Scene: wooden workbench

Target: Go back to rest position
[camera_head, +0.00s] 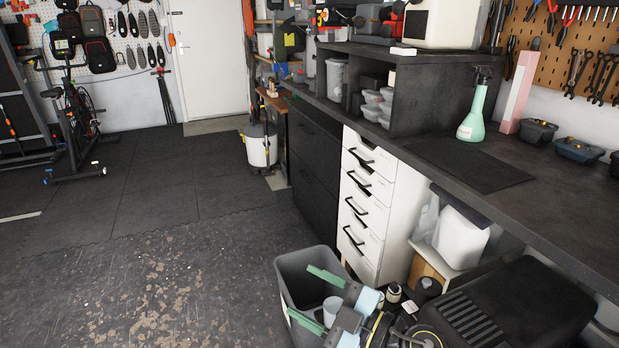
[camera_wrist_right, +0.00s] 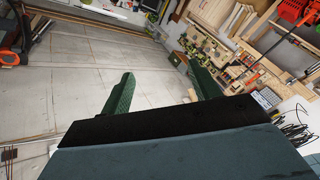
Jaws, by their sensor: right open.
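My right gripper (camera_head: 316,299) has two green fingers spread apart with nothing between them. It is at the bottom of the head view, in front of the grey bin (camera_head: 292,263) as seen from the head. Its depth relative to the bin is hard to tell. In the right wrist view the open fingers (camera_wrist_right: 158,78) point toward a pale floor and a distant cluttered work area. My left gripper is in neither view.
A white cylindrical item (camera_head: 332,308) shows within the bin's outline. To the right are a white drawer unit (camera_head: 372,205), a black case (camera_head: 515,308) and the long dark workbench (camera_head: 540,195) with a green spray bottle (camera_head: 474,115). Open floor (camera_head: 150,270) lies to the left.

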